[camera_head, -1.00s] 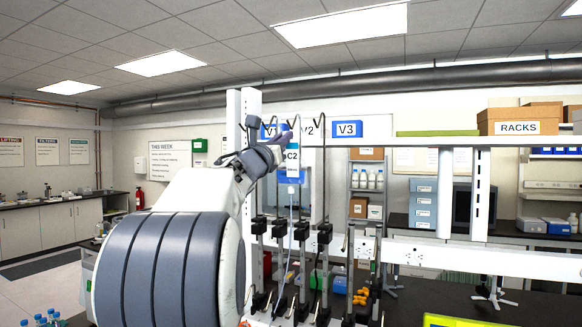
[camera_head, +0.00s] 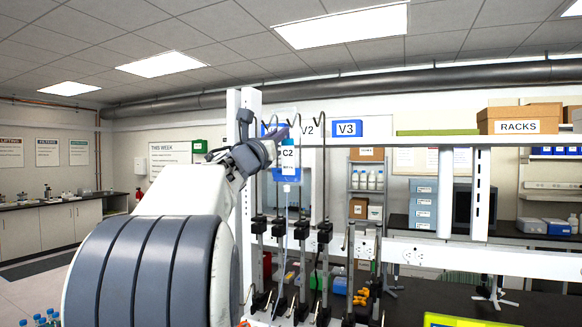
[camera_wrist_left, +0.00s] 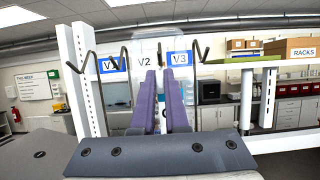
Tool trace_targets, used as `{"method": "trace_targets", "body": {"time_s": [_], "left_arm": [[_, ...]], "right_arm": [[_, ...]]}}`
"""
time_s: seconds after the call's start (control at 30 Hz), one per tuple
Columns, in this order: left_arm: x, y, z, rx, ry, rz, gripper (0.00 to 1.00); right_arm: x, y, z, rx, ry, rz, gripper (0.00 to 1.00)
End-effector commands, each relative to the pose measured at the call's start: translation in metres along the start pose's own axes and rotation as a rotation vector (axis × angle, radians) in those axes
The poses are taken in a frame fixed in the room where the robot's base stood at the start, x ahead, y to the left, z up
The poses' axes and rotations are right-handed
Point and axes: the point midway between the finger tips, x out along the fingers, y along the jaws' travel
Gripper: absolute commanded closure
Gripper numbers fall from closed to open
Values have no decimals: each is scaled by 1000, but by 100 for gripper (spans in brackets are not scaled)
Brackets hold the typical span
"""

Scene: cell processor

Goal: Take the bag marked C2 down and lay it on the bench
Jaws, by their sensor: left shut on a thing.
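The bag marked C2 (camera_head: 289,172) is clear with a white label and a blue lower part. It hangs upright in front of the rack in the head view, with a thin tube running down from it. My left gripper (camera_head: 284,134) is shut on its upper part, just above the label. In the left wrist view, the purple fingers (camera_wrist_left: 160,100) point forward at the hooks, and the clear top of the bag (camera_wrist_left: 163,44) shows behind and above them. I cannot tell whether the bag still touches its hook. My right gripper is not in view.
Thin hooked poles (camera_head: 323,160) stand close around the bag, with black clamps (camera_head: 325,235) below. A white shelf (camera_head: 430,141) bears signs V2 and V3 (camera_head: 347,129) and a RACKS box (camera_head: 518,127). The dark bench (camera_head: 410,300) holds small items and a yellow-green tray (camera_head: 450,321).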

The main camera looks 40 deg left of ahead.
Motion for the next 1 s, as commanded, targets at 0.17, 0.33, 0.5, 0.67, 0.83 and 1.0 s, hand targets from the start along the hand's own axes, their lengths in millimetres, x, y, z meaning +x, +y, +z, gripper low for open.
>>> {"method": "trace_targets", "body": {"time_s": [0.17, 0.33, 0.5, 0.67, 0.83, 1.0], "left_arm": [[-8, 0, 4, 3, -3, 0, 100], [-20, 0, 9, 2, -3, 0, 100], [-33, 0, 15, 2, -3, 0, 100], [-44, 0, 20, 2, -2, 0, 100], [-52, 0, 24, 1, -2, 0, 100], [-53, 0, 25, 1, -1, -1, 100]], "right_arm": [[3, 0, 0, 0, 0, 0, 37], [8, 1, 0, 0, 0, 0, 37], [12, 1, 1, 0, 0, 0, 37], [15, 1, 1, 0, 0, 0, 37], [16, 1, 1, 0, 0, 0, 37], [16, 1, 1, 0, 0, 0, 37]]}}
